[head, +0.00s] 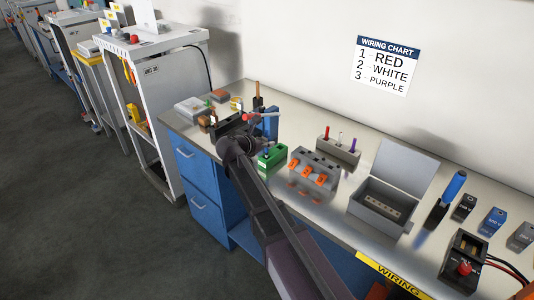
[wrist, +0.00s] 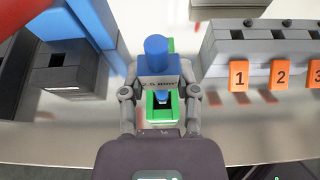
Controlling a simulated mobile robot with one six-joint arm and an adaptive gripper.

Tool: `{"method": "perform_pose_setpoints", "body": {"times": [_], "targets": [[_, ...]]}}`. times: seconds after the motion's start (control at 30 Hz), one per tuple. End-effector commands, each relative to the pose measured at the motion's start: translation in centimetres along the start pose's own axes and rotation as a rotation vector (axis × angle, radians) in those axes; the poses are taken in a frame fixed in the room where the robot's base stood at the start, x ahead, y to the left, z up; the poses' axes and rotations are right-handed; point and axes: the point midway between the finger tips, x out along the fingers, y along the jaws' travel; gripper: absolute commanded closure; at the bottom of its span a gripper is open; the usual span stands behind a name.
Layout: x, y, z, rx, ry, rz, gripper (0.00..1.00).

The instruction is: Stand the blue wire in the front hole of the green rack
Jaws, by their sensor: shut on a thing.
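The blue wire (wrist: 156,47) is between the fingers of my gripper (wrist: 158,95), which is shut on it. I cannot tell how deep the wire sits there. In the head view the green rack (head: 273,161) stands on the bench beside my wrist; my arm hides part of the grip.
A grey block with orange number tags (head: 313,171) stands close right of the rack. A holder with red, white and purple pieces (head: 338,151) is behind it. A lidded grey box (head: 381,205) is further right. Blue and dark blocks (wrist: 61,77) stand close left in the wrist view.

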Motion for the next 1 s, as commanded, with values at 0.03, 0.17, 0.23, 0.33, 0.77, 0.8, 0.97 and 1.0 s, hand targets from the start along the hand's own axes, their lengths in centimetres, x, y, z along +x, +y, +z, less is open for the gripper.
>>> {"method": "perform_pose_setpoints", "body": {"times": [0.03,0.17,0.23,0.33,0.77,0.8,0.97,1.0], "targets": [[0.0,0.0,0.0,0.0,0.0,0.0,1.0],[-0.1,0.0,0.0,0.0,0.0,0.0,1.0],[0.0,0.0,0.0,0.0,0.0,0.0,1.0],[0.1,0.0,-0.2,0.0,0.0,0.001,1.0],[1.2,0.1,-3.2,-0.001,0.0,0.001,1.0],[1.3,0.1,-3.3,-0.001,0.0,0.001,1.0],[1.4,0.1,-3.5,-0.001,0.0,0.001,1.0],[1.3,0.1,-3.5,-0.001,0.0,0.001,1.0]]}}
